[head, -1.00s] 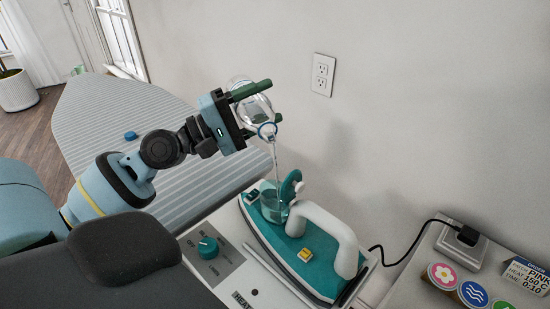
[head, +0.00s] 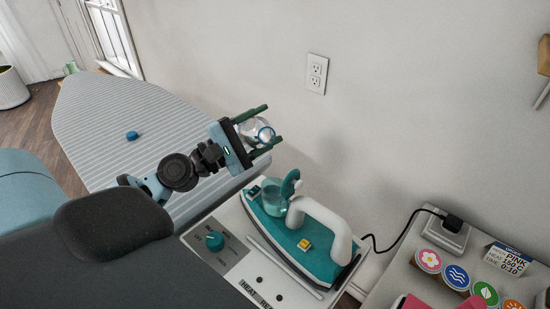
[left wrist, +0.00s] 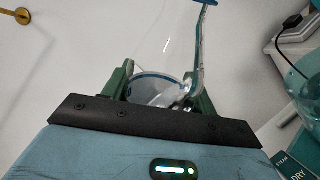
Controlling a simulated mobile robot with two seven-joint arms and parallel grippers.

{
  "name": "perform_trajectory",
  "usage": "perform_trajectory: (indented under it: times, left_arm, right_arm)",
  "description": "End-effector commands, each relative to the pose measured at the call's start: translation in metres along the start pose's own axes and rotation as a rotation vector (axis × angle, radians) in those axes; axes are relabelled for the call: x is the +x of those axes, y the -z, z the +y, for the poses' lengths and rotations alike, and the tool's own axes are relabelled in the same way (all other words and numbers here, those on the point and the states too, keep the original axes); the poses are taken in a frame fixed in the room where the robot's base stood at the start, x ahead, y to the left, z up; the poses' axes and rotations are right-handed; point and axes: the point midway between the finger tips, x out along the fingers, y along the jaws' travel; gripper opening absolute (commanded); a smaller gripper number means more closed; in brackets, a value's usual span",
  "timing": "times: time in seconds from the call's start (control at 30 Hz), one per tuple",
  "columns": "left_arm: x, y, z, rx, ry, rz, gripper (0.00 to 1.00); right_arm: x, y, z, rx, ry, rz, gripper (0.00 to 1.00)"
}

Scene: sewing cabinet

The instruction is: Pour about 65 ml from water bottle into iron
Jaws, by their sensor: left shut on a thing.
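The clear water bottle (head: 254,128) is between the green fingers of my left gripper (head: 272,124), which is shut on it. The bottle's blue-ringed mouth faces toward the camera, and no stream shows from it. In the left wrist view the bottle (left wrist: 165,45) fills the space above the fingers. The teal and white iron (head: 318,256) stands below and to the right of the bottle. Its clear tank (head: 271,199) has its teal lid (head: 289,183) raised; the exact water level is hard to tell. My right gripper is not in view.
The iron rests on a white stand with a teal knob (head: 214,240). A striped ironing board (head: 110,110) with a blue cap (head: 132,135) lies behind my left arm. Round picture discs (head: 456,276) and an order card (head: 507,258) are at right. The iron's black cord runs to an outlet block (head: 446,238).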

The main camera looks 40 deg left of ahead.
Motion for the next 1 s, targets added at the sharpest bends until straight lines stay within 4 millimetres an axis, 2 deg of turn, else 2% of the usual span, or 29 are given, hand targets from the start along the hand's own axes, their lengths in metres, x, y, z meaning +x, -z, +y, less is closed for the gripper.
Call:
perform_trajectory:
  times: [0.5,1.0]
  left_arm:
    - [0.0004,-0.0007,0.0013,0.003,-0.002,-0.002,0.24]
    - [0.0003,-0.0007,0.0013,0.003,-0.002,-0.002,0.24]
  right_arm:
    - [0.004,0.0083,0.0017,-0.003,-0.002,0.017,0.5]
    - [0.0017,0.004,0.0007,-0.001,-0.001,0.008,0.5]
